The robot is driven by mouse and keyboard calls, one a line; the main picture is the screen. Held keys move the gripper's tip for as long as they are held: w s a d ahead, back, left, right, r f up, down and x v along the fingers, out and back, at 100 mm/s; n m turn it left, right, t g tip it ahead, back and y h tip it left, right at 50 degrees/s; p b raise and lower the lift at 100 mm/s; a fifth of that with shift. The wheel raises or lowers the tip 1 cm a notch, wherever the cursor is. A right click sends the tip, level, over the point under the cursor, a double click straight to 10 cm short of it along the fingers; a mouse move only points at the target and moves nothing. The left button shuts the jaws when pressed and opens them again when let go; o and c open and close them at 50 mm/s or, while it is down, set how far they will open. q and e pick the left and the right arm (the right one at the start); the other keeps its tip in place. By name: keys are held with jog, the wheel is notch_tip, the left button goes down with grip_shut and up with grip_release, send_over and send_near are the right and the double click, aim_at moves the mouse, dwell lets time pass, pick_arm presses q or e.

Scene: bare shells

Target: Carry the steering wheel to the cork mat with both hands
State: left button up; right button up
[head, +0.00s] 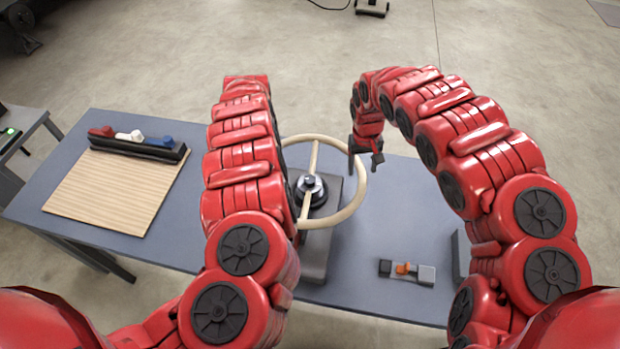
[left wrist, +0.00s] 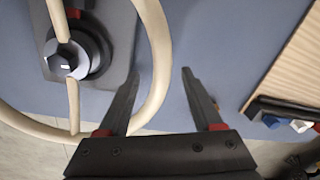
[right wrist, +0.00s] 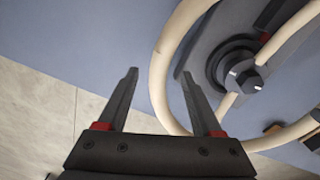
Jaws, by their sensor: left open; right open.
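The steering wheel (head: 356,200) has a cream rim, a thin cream bar across it and a dark hub. It sits on a dark grey stand (head: 316,254) at the middle of the table. The cork mat (head: 110,192), tan and striped, lies flat and bare on the table's left; its edge shows in the left wrist view (left wrist: 297,60). My right gripper (head: 364,160) is open at the rim's right side; in the right wrist view the rim (right wrist: 160,82) shows between its fingertips. My left gripper (left wrist: 160,75) is open, with the rim between its fingers; my arm hides it in the head view.
A dark rack (head: 140,149) with red, white and blue pieces stands along the mat's back edge. A small grey block with an orange piece (head: 404,269) lies at the front right, near a dark upright plate (head: 456,257). Bare blue-grey table (head: 175,235) lies between mat and stand.

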pick_arm(q)
notch_tip(320, 180, down, 7)
jog(key=shift+a, duration=0.25)
pick_arm(e)
jog(key=f, duration=0.7)
jog(key=shift+s+d+f, duration=0.1)
jog(key=shift+s+d, duration=0.05)
jog(key=shift+s, duration=0.05)
pick_arm(q)
grip_shut()
pick_arm(e)
grip_shut()
dwell(0.5)
